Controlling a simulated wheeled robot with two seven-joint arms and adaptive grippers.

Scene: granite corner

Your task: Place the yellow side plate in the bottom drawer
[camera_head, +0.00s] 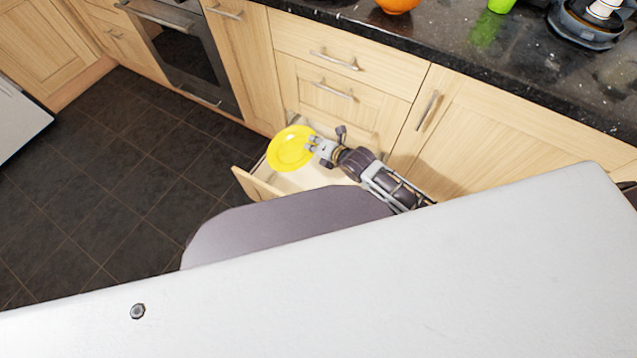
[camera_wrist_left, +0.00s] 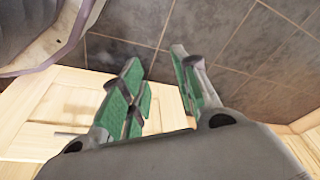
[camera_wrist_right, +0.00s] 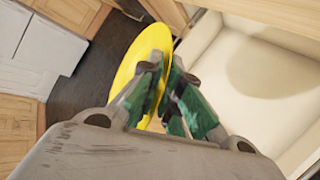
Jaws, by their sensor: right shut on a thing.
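The yellow side plate (camera_head: 291,148) is at the open bottom drawer (camera_head: 257,187) in the head view. My right gripper (camera_head: 316,145) is shut on the plate's near right rim. In the right wrist view the plate (camera_wrist_right: 145,65) stands edge-on between the green-padded fingers (camera_wrist_right: 165,90), with the pale, empty drawer interior (camera_wrist_right: 250,65) to its right. The plate appears to be above the drawer; the exact height is unclear. My left gripper (camera_wrist_left: 160,90) shows in the left wrist view with its fingers apart and nothing between them. It is not seen in the head view.
Closed drawers (camera_head: 335,62) stand above the open one, under the dark granite worktop (camera_head: 450,45). An oven (camera_head: 185,50) is at the left. An orange object (camera_head: 397,4) and a green one (camera_head: 500,5) sit on the worktop. The tiled floor (camera_head: 110,180) is clear.

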